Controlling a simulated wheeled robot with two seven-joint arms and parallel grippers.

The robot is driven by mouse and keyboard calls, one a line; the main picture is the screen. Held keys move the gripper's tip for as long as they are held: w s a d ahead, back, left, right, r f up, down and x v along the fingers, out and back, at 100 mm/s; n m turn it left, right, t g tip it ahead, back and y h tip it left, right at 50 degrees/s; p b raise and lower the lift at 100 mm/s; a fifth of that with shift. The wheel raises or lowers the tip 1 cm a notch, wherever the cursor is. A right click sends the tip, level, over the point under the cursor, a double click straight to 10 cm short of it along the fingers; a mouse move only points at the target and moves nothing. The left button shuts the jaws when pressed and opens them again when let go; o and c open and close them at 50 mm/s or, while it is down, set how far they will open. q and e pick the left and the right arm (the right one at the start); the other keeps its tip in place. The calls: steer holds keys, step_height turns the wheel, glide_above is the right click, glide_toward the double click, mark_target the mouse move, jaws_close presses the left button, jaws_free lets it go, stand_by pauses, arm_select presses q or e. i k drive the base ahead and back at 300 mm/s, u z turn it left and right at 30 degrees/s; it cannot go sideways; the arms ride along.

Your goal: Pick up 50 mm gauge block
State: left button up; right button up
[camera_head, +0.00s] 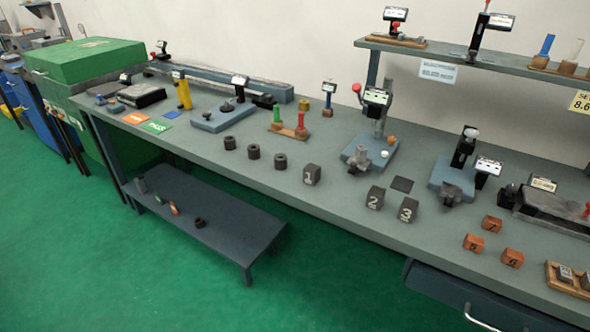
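A small wooden tray (556,289) at the lower right edge of the bench holds small dark blocks with pale markings. One block (566,273) sits in its left part, and another (587,280) is cut off by the picture's right edge. They look like gauge blocks, but the markings are too small to read, so I cannot tell which is the 50 mm one. Neither of my grippers is in view.
The long grey bench (330,215) carries numbered dark cubes (312,174), orange cubes (473,242), black rings (253,151) and several gauge stands (372,150). A raised shelf (450,60) stands behind. A low dark bench (215,215) stands on the green floor in front.

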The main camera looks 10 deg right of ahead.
mark_target(360, 151)
steer(key=u, duration=0.4)
steer(key=k, duration=0.6)
steer(key=u, duration=0.65)
steer(key=i, duration=1.65)
steer(key=z, duration=1.65)
steer(key=i, duration=0.75)
steer(key=z, duration=0.75)
